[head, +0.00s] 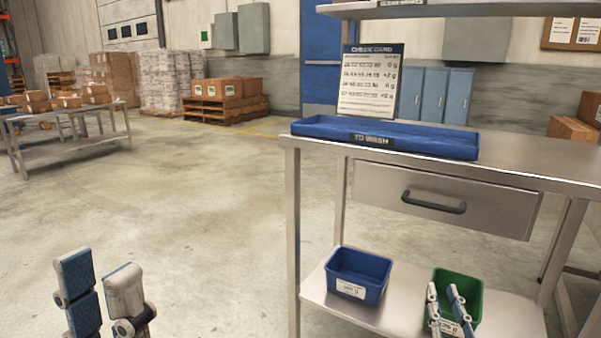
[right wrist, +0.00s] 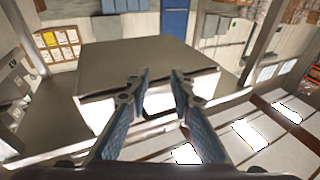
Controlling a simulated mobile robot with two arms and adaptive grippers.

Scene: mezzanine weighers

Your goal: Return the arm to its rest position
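My left gripper (head: 97,265) is at the bottom left of the head view, over bare floor, with its two fingers apart and nothing between them. My right gripper (head: 443,290) is at the lower right, seen in front of the green bin (head: 470,283) on the bench's lower shelf. In the right wrist view my right gripper (right wrist: 155,78) has its blue-padded fingers spread, with nothing held between them. Whether it touches the bin cannot be told from the head view.
A steel bench (head: 530,165) with a drawer (head: 440,203) carries a blue "TO WASH" tray (head: 385,137) and a check card (head: 370,85). A blue bin (head: 358,275) stands on its lower shelf. Open floor (head: 200,220) lies left of the bench. A table (head: 75,143) with boxes stands far left.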

